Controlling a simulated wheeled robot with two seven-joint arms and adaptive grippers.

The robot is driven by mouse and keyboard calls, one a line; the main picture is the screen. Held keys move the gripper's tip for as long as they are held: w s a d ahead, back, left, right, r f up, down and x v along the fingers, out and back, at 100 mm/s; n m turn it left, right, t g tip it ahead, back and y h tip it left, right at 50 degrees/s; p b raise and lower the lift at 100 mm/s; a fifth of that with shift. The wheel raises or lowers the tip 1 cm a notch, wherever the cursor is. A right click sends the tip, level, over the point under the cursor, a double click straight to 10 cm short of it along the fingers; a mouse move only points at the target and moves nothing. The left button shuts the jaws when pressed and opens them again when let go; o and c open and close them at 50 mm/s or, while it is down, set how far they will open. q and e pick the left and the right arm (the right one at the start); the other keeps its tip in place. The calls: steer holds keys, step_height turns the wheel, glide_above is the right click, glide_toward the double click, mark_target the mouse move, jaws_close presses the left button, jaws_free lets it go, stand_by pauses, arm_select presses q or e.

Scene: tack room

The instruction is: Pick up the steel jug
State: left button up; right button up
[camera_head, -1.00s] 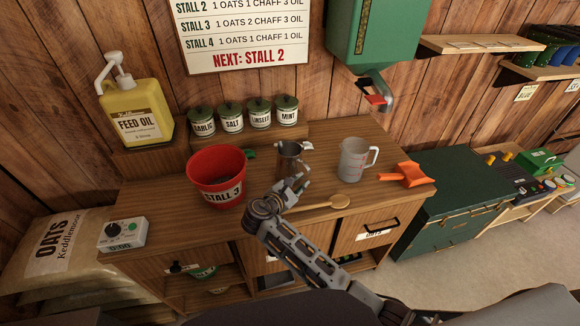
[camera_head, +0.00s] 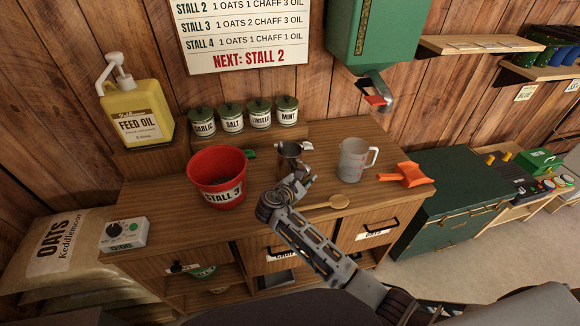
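The steel jug (camera_head: 289,150) stands upright on the wooden counter, between the red bucket and the clear measuring jug. My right gripper (camera_head: 299,167) is at the jug's near side and covers its lower part. A finger part shows by the jug's right side. The small overlap hides whether the fingers are apart or closed, and whether they touch the jug. My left gripper is out of view.
The red bucket (camera_head: 217,180) stands close to the left, and the measuring jug (camera_head: 353,161) to the right. A wooden spoon (camera_head: 338,201) lies under my forearm. An orange scoop (camera_head: 407,175) lies at the right. Lidded jars (camera_head: 259,114) stand behind.

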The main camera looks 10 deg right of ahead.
steer(key=shift+w, duration=0.1)
stand_by(0.4)
steer(key=shift+f, duration=0.1)
jaws_close()
